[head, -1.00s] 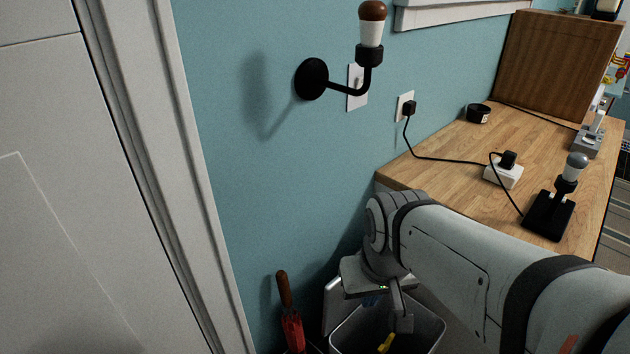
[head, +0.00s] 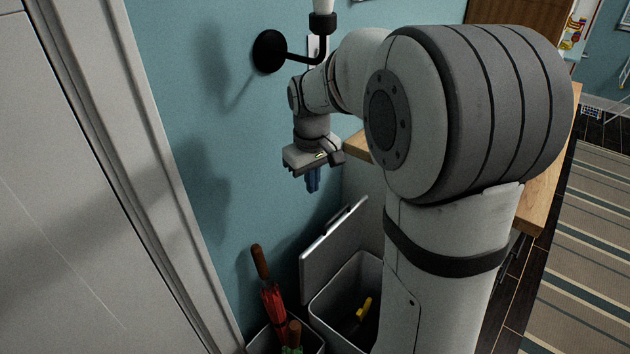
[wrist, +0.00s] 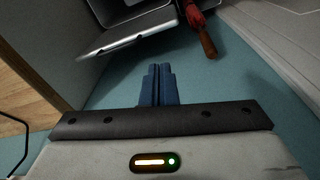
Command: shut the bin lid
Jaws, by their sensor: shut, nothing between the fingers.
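The bin (head: 340,303) is a grey open-topped container on the floor by the blue wall, with a yellow item inside. Its lid (head: 333,248) stands up and open, tilted at the bin's wall side. The lid also shows in the wrist view (wrist: 127,36) at upper left. My gripper (head: 313,188) hangs above the lid, fingers pointing down, apart from it. In the wrist view its blue fingers (wrist: 158,72) are together with nothing between them. My arm hides the bin's right part.
A container with a red umbrella (head: 272,302) and other handles stands left of the bin. A wooden counter (head: 357,147) is behind my arm. A black wall lamp (head: 270,52) sticks out above my gripper. A white door and frame are at the left.

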